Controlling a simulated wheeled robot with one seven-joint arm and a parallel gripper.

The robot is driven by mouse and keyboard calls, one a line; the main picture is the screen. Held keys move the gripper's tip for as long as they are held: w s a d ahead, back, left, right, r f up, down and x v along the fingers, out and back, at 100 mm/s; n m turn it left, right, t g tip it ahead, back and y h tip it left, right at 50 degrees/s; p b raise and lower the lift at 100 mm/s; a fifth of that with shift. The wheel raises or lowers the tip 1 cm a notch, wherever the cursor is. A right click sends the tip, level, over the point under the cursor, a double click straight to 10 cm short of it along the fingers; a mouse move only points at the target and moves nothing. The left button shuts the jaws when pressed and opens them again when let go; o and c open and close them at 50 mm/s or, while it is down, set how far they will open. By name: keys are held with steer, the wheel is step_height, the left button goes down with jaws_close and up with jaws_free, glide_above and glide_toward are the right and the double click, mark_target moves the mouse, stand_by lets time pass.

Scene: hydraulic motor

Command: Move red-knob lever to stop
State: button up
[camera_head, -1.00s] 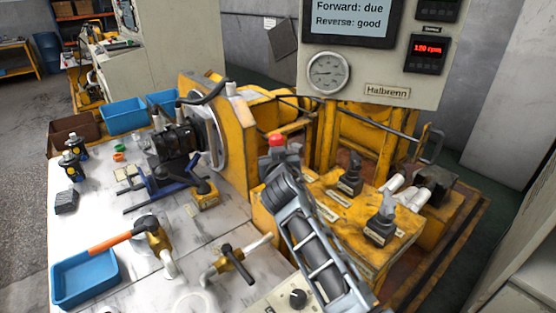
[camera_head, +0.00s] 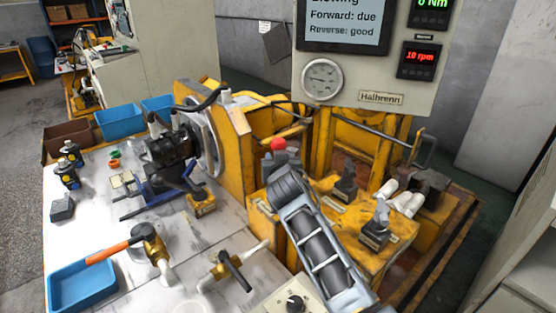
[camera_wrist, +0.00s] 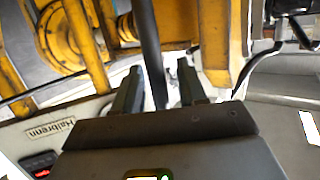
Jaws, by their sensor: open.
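The red knob (camera_head: 278,145) stands at the top of its lever, at the back left corner of the yellow control block (camera_head: 330,215), in the head view. My gripper (camera_head: 284,160) is right at the lever, just below the knob, mostly hidden by my own arm. In the wrist view my gripper (camera_wrist: 160,80) is open. A dark shaft (camera_wrist: 148,45), seemingly the lever, runs down between its two fingers, close to the left one. The knob does not show in the wrist view.
Two grey-black levers (camera_head: 346,183) (camera_head: 377,228) stand on the block right of my arm. The panel (camera_head: 440,85) shows 10 rpm in red and "Forward: due, Reverse: good". The motor (camera_head: 170,150) is mounted at left.

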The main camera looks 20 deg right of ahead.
steer(key=v, duration=0.7)
steer(key=shift+s+b, duration=0.35)
steer(key=shift+s, duration=0.05)
steer(key=shift+a, duration=0.1)
